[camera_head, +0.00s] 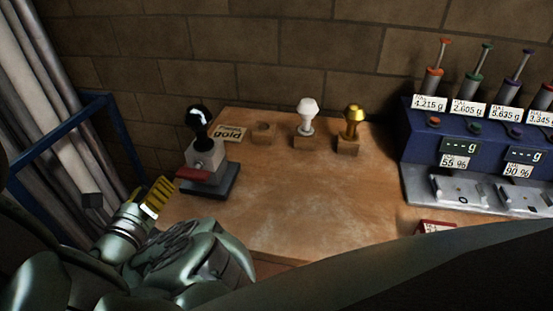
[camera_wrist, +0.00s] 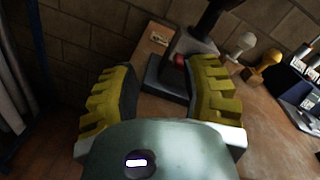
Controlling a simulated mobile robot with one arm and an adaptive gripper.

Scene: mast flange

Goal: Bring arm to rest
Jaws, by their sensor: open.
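My gripper (camera_wrist: 160,88) is open and empty, its two yellow ribbed fingers spread apart in the wrist view. In the head view my gripper (camera_head: 152,197) is at the lower left, in front of the table's left edge, and one yellow finger shows clearly. My arm is folded low across the bottom left of the head view. The press (camera_head: 205,160), with a black knob, grey body, red lever and dark base, stands just beyond the gripper. In the wrist view the press (camera_wrist: 188,55) appears behind the right finger, which partly hides it. I cannot see contact between them.
The wooden table (camera_head: 300,200) has a clear middle. A blue dispenser (camera_head: 420,150) stands right. A blue frame (camera_head: 48,153) is left.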

